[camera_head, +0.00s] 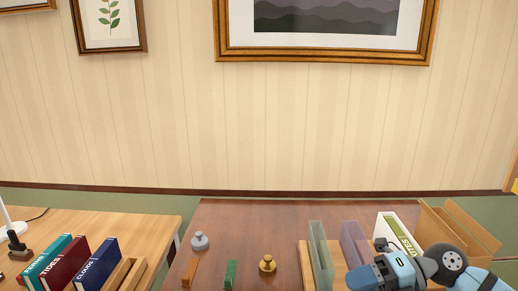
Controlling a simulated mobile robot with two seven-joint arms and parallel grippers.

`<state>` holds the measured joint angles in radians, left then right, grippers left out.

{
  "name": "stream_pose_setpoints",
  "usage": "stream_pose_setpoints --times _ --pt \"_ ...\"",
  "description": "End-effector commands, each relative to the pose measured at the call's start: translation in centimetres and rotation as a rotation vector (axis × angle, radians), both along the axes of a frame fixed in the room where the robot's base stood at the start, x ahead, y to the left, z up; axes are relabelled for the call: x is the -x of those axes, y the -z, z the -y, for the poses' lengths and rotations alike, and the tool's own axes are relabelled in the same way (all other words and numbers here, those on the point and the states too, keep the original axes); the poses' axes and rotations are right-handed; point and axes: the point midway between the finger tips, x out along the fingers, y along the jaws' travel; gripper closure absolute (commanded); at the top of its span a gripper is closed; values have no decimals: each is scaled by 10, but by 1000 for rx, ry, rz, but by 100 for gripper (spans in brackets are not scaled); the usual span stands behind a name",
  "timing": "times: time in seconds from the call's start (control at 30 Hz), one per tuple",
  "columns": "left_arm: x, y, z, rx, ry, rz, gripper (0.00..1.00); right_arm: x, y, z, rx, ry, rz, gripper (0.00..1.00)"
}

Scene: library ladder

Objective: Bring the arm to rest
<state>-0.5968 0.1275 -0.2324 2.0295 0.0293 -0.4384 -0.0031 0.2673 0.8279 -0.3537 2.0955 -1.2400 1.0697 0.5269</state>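My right arm (452,262) comes in at the lower right, blue and grey, over the right part of the dark wooden table (240,215). Its front end, where the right gripper (378,274) sits, is at the bottom edge in front of the upright books. The fingers cannot be made out, so whether it is open or holds anything does not show. My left arm and gripper are not in the picture.
A wooden holder has a green book (320,256), a purple book (355,243) and a white-green book (397,234), beside an open cardboard box (455,226). A grey knobbed piece (199,242) and a brass one (267,264) stand left. Several books (70,262) stand on the left table.

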Motion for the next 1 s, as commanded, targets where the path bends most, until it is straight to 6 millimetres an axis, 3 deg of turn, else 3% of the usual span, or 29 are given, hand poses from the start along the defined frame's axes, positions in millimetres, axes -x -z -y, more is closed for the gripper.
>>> stream_pose_setpoints --times 0.07,0.17,0.27,0.37,0.5,0.6,0.8,0.83,1.0 --pt "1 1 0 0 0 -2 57 5 8 -26 -289 94 -103 41" --pt "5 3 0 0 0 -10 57 -1 22 -35 -604 294 -253 41" --pt "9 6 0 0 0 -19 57 -7 56 -29 -847 562 -446 41" --pt "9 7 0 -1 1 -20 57 -3 113 -16 -993 862 -672 41" --pt "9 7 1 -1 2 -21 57 30 204 -8 -1049 1244 -1004 41" --pt "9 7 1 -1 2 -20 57 64 256 -11 -1019 1434 -1208 41" --pt "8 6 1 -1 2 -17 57 144 331 -31 -890 1696 -1580 41" --pt "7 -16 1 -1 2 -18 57 139 305 -29 -895 1686 -1559 41" --pt "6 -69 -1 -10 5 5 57 138 257 -25 -893 1678 -1529 41"
